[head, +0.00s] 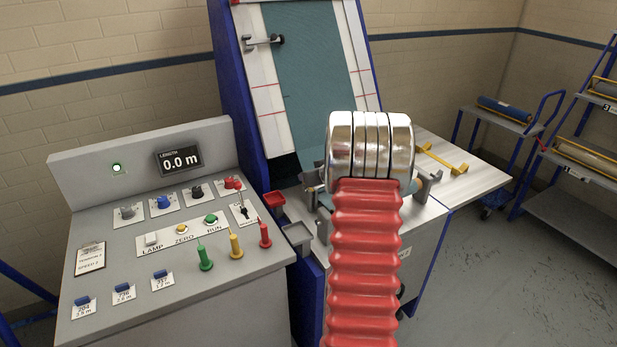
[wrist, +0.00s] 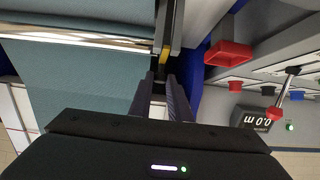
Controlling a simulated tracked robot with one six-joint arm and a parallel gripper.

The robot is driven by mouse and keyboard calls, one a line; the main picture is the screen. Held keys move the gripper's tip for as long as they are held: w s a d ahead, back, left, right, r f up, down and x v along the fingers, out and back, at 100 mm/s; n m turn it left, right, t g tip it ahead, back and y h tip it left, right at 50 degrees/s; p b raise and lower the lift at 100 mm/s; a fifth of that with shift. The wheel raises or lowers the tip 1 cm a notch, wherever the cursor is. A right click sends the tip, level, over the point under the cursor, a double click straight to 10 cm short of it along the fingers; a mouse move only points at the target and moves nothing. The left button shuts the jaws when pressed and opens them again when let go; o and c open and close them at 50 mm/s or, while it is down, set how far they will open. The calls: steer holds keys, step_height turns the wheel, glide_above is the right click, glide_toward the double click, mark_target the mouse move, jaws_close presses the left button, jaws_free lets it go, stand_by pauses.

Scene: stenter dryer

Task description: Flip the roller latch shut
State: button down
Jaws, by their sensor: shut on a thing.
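In the wrist view my gripper (wrist: 163,82) has its two dark fingers close together at the end of the shiny roller (wrist: 85,40). They are shut on a narrow part with a yellow piece (wrist: 165,54), which looks like the roller latch; the fingers hide most of it. I cannot tell the latch's exact angle. Teal fabric (wrist: 75,80) lies beside the fingers. In the head view my own arm hides the gripper and most of the roller area, while the teal fabric (head: 307,60) runs down the sloped frame.
A control panel (head: 130,285) with knobs and upright coloured levers stands left of the machine. A pale side table (head: 455,180) with a yellow-ended bar is right. Open floor lies further right.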

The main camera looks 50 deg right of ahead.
steer(key=shift+w+a+f+g, duration=0.1)
steer(key=shift+f+g, duration=0.05)
steer(key=shift+g, duration=0.15)
steer(key=c, duration=2)
jaws_free()
steer(key=o, duration=0.3)
steer(key=v, duration=1.3)
steer(key=shift+s+r, duration=0.25)
steer(key=shift+r, duration=0.05)
